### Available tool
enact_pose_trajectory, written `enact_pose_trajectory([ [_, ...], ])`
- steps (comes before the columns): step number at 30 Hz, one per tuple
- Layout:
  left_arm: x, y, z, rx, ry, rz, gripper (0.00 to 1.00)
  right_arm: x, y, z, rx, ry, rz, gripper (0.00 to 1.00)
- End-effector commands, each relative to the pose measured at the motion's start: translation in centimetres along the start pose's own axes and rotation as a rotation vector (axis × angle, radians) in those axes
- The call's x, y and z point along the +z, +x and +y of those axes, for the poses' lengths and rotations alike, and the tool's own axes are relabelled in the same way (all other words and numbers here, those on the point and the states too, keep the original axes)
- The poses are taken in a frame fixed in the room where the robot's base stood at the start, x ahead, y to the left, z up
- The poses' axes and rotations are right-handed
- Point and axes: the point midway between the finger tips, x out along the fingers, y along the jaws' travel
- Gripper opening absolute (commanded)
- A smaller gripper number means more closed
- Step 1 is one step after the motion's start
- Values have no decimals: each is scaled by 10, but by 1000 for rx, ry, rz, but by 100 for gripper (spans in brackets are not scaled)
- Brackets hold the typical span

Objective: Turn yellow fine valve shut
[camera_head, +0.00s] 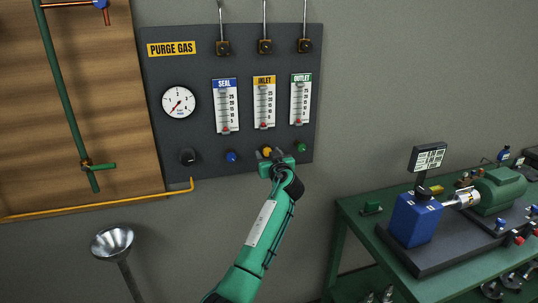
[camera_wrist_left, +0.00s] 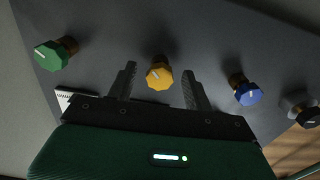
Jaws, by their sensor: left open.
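The yellow valve knob (camera_wrist_left: 159,74) sits on the dark panel, a faceted knob with a white mark on its face. It also shows in the head view (camera_head: 267,151), partly covered by my gripper. My left gripper (camera_wrist_left: 157,85) is open, with one finger on each side of the yellow knob and a visible gap to both. In the head view the left gripper (camera_head: 274,158) is at the panel's lower edge, below the INLET flow tube (camera_head: 264,104). My right gripper is in neither view.
The green knob (camera_wrist_left: 54,54) and blue knob (camera_wrist_left: 247,92) flank the yellow one, with a black knob (camera_head: 188,156) farther left in the head view. A green workbench (camera_head: 352,232) with a blue pump (camera_head: 414,220) stands at the right. A metal funnel (camera_head: 112,242) stands at lower left.

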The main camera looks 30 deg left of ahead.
Motion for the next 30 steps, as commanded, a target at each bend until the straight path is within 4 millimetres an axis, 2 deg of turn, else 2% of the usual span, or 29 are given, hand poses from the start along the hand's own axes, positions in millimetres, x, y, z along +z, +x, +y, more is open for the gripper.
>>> enact_pose_trajectory([
  [4,0,0,0,0,0,0,52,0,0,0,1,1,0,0],
  [5,0,0,0,0,0,0,48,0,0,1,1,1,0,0],
  [11,0,0,0,0,0,0,8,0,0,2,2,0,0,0],
  [12,0,0,0,0,1,0,7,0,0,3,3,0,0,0],
  [23,1,-1,0,0,63,-1,7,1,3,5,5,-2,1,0],
  [30,2,-1,0,-1,227,-1,7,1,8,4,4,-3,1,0],
])
